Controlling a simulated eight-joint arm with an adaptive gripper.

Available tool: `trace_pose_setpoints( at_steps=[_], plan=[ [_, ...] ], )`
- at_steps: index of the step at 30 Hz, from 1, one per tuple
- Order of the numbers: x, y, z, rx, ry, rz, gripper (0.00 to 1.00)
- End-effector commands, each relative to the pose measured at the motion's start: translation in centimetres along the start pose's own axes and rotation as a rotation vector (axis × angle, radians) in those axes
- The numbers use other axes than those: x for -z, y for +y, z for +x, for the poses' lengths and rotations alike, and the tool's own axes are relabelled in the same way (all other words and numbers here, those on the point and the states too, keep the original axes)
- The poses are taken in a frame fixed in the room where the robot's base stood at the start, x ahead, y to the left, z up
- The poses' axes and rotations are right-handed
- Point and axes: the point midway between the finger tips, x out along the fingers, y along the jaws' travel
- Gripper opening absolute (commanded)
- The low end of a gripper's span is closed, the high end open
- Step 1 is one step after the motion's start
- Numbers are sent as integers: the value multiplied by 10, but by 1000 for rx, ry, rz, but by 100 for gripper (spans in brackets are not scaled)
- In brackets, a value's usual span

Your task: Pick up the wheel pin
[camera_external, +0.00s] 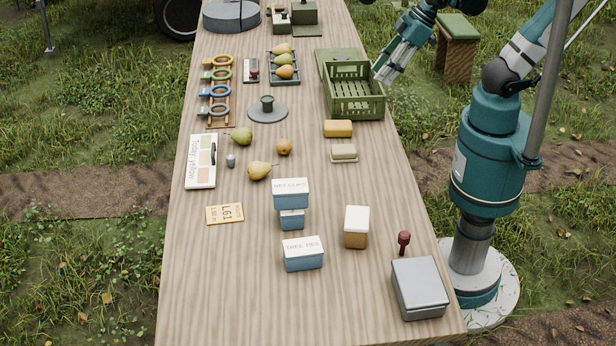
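A small dark red peg with a rounded head (404,240) stands upright near the table's right edge, just behind a grey lidded box. It looks most like the wheel pin, though no label shows. My gripper (385,77) is at the upper right, beside the right end of the green crate, far behind the peg. It points down and left. Its fingers are small in this view, and I cannot tell whether they are open or shut. I see nothing held in it.
The grey box (419,287) and a white-lidded amber box (357,226) flank the peg. Blue labelled tubs (303,254) stand to the left. The near left table is clear.

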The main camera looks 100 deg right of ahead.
Motion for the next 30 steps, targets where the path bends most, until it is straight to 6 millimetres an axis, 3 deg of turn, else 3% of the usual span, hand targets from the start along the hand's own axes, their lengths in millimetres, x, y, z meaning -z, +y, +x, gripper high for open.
trace_pose_setpoints(
  at_steps=[15,30],
  plan=[
    [40,-76,29,91,-108,-244,38],
    [60,-163,63,173,-204,-487,38]
  ],
)
